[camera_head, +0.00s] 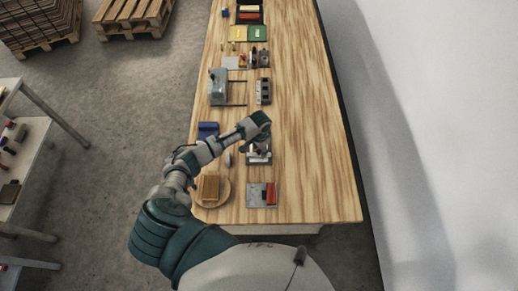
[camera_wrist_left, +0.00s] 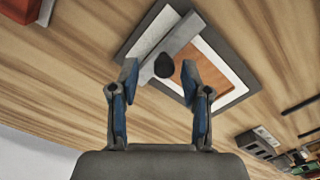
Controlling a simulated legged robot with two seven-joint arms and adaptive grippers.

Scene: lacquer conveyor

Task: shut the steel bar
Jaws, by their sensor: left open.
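The steel bar (camera_wrist_left: 184,34) lies diagonally across a dark-framed fixture (camera_wrist_left: 130,44) in the left wrist view. A black knob (camera_wrist_left: 164,65) stands on the bar. One side of the fixture shows a white panel, the other an orange-brown panel (camera_wrist_left: 224,64). My left gripper (camera_wrist_left: 159,76) is open, with its two fingertips on either side of the knob in the picture; I cannot tell if either touches it. In the head view my left gripper (camera_head: 259,142) is over the fixture (camera_head: 258,158) and hides much of it. My right gripper is not in view.
Close by on the wooden table (camera_head: 310,150) are a grey plate with a red block (camera_head: 262,195), a round board with a brown block (camera_head: 211,188) and a blue box (camera_head: 208,130). Several other devices stand farther up. The table's right side is clear.

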